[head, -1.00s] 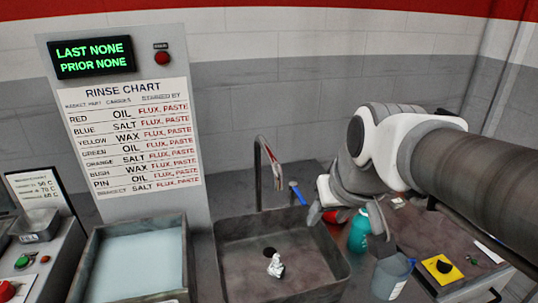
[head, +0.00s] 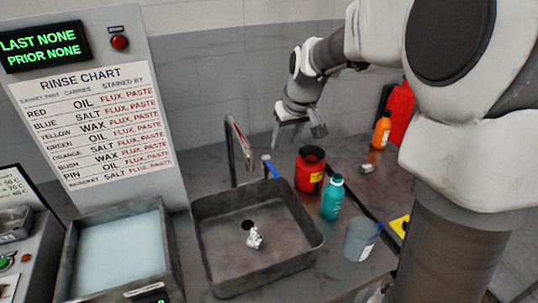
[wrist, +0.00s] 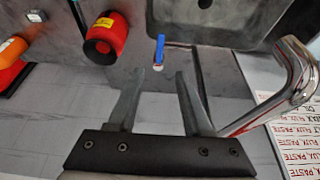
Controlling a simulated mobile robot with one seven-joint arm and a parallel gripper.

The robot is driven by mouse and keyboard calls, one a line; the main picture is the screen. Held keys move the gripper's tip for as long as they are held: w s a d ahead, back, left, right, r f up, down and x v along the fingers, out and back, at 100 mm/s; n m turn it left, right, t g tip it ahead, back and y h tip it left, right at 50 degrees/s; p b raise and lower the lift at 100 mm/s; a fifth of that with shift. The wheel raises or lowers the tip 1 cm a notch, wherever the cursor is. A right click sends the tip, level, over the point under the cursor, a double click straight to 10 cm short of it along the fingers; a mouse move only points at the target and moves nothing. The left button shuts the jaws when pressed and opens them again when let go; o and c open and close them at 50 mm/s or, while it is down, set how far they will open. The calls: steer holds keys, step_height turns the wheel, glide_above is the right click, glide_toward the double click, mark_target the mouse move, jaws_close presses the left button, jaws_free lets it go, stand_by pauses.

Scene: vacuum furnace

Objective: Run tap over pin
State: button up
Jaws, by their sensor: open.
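A small silvery metal part (head: 254,238), probably the pin, lies in the grey sink (head: 312,250) near the drain hole. The curved chrome tap (head: 232,150) stands at the sink's back edge, and no water shows from its spout. The tap also shows at the right of the wrist view (wrist: 300,75). A blue lever (head: 272,168) stands right of the tap. My gripper (head: 299,139) is open and empty, above and behind the lever. In the wrist view the blue lever (wrist: 160,47) appears just beyond the gap between my fingertips (wrist: 160,72), apart from them.
A red container (head: 310,170), a teal bottle (head: 332,198) and a grey cup (head: 361,240) stand right of the sink. An orange bottle (head: 381,130) is farther back. A liquid-filled basin (head: 168,235) and the rinse chart panel (head: 90,115) are at left.

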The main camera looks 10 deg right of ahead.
mark_target(274, 170)
steer(key=x, duration=1.4)
steer(key=shift+f, duration=0.35)
jaws_close()
stand_by(0.7)
